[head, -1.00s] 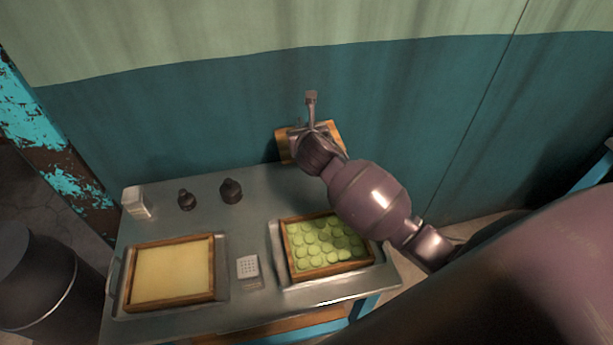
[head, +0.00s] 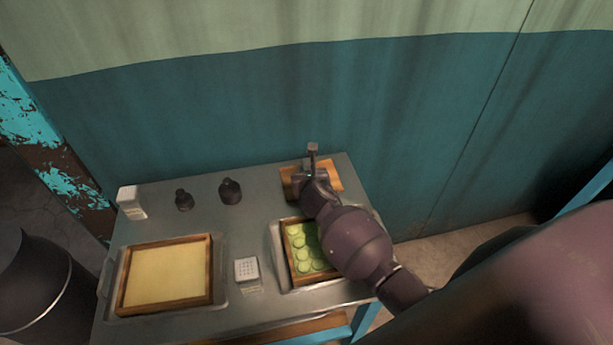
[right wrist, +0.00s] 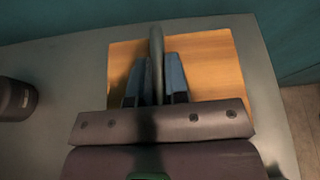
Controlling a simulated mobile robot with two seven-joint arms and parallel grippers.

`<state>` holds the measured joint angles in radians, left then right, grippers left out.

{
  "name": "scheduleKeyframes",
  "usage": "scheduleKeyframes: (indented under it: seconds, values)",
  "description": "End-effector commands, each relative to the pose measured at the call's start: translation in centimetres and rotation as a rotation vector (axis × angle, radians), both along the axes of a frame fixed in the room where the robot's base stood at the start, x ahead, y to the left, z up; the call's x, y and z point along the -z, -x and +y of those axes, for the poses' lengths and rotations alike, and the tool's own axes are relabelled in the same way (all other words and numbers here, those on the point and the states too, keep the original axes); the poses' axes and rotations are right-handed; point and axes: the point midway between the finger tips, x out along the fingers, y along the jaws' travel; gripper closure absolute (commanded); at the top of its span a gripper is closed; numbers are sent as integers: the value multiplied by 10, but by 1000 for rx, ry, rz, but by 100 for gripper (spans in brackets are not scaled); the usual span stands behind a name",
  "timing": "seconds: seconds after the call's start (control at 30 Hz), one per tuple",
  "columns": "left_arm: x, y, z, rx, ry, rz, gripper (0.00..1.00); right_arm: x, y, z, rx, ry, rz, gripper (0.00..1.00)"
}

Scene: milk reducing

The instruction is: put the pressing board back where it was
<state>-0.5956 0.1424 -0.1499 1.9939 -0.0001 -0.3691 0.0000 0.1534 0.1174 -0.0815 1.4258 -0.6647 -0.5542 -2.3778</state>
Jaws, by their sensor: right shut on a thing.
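The pressing board is a flat wooden board with an upright handle. In the head view the board (head: 331,177) is low at the back right of the metal table, and its handle (head: 312,152) stands up above it. In the right wrist view the board (right wrist: 208,62) lies under my right gripper. My right gripper (head: 312,172) is shut on the handle (right wrist: 156,50), which shows between the two fingers (right wrist: 156,82) in the right wrist view. I cannot tell whether the board touches the table. My left gripper is not in view.
A wooden frame with green discs (head: 297,240) stands on a tray in front of the board, partly hidden by my right arm. A frame with a yellow slab (head: 166,276) is at the left. Two dark weights (head: 230,190), a white block (head: 131,202) and a dotted block (head: 246,269) stand apart.

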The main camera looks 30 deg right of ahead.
Motion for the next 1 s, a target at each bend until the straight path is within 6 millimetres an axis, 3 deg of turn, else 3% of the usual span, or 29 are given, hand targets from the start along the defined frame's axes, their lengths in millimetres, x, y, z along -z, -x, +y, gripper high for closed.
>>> scheduleKeyframes:
  seconds: [0.27,0.3,0.47,0.77,1.0]
  values:
    - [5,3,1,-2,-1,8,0,5,-1,0,0,1,-2,100]
    - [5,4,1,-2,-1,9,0,6,0,0,0,0,1,84]
    - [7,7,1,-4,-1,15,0,6,0,0,0,0,0,60]
    - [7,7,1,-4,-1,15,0,5,1,0,0,0,0,60]
    - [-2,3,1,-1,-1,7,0,-4,21,6,0,1,-1,60]
